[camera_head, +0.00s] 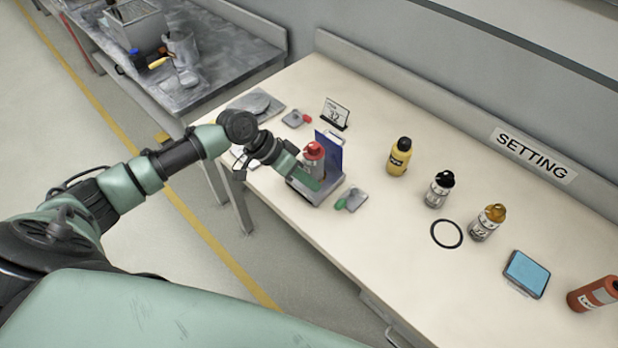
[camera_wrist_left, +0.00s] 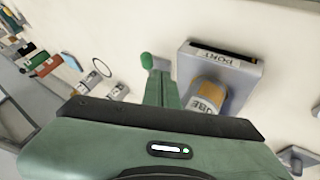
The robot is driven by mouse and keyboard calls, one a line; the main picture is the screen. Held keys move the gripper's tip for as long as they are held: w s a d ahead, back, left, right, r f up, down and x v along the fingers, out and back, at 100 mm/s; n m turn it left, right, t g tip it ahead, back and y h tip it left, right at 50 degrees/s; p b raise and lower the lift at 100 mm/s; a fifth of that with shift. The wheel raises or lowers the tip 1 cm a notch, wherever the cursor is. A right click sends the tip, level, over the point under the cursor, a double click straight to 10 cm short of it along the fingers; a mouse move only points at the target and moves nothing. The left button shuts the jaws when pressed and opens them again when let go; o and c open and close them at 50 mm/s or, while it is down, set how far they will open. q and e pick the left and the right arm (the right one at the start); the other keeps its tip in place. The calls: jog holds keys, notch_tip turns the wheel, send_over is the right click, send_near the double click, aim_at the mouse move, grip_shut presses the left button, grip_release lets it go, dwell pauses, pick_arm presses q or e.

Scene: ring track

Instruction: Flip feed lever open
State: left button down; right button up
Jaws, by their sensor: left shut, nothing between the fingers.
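A small grey lever block (camera_head: 356,199) with a green handle (camera_head: 341,204) sits on the bench at the right of a grey stand (camera_head: 318,197). A second grey block (camera_head: 293,119) with a red handle (camera_head: 307,118) sits farther back. No readable label shows which is the feed lever. My left gripper (camera_head: 313,183) is shut and empty, over the stand's near side, beside a red-capped bottle. In the left wrist view its green fingers (camera_wrist_left: 160,75) reach close to the green knob (camera_wrist_left: 147,60); contact cannot be told. My right gripper is not in view.
A sign reading 32 (camera_head: 335,114) stands behind. Several bottles, a black ring (camera_head: 447,234) and a blue-screened device (camera_head: 526,273) lie to the right. The bench front is clear.

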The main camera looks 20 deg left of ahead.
aim_at(346, 200)
pick_arm(q)
jog(key=p+x, duration=0.1)
jog(key=x, duration=0.5)
jog(key=shift+d+f, duration=0.25)
jog(key=shift+f, duration=0.05)
